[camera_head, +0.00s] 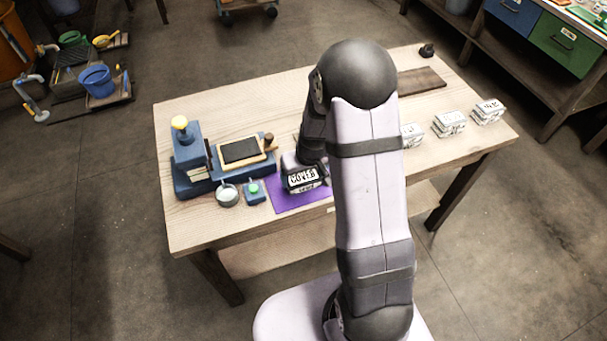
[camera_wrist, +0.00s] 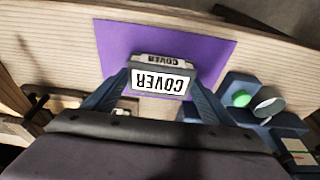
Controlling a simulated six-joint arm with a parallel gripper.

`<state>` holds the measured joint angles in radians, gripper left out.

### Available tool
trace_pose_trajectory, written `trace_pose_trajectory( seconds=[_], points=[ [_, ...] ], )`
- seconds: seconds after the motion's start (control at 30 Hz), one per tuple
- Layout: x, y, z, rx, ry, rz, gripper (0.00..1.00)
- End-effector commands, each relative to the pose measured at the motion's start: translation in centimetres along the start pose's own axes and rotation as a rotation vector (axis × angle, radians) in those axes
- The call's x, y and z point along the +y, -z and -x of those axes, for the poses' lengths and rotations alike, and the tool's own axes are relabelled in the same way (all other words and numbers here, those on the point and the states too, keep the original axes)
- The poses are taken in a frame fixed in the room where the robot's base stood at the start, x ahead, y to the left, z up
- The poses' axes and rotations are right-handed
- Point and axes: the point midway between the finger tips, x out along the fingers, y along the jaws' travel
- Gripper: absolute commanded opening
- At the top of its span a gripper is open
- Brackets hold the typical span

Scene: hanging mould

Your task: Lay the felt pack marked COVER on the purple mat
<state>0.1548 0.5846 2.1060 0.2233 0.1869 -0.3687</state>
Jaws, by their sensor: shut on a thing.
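The dark felt pack with a white COVER label (camera_head: 304,178) is in my gripper, over the purple mat (camera_head: 286,203). In the wrist view the pack (camera_wrist: 160,82) sits between the two fingers of my gripper (camera_wrist: 160,88), which is shut on it. The purple mat (camera_wrist: 215,55) spreads behind and around the pack there. I cannot tell whether the pack touches the mat or hangs just above it. My arm hides the right part of the mat in the head view.
A blue press (camera_head: 190,160) with a yellow knob, a framed dark pad (camera_head: 240,150), a grey bowl (camera_head: 228,195) and a blue block with a green top (camera_head: 254,190) stand left of the mat. Several white labelled packs (camera_head: 449,123) lie at the right. A brown board (camera_head: 420,81) lies at the back.

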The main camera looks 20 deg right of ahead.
Motion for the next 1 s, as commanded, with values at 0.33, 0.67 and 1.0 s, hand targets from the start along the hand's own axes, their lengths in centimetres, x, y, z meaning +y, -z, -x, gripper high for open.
trace_pose_trajectory(
  seconds=[0.33,0.67,1.0],
  points=[
    [0.0,-0.1,-0.2,-0.001,0.000,0.000,0.96],
    [0.0,0.1,0.4,0.001,0.000,0.000,0.96],
    [0.0,0.1,4.6,0.004,-0.001,0.000,0.96]
  ],
)
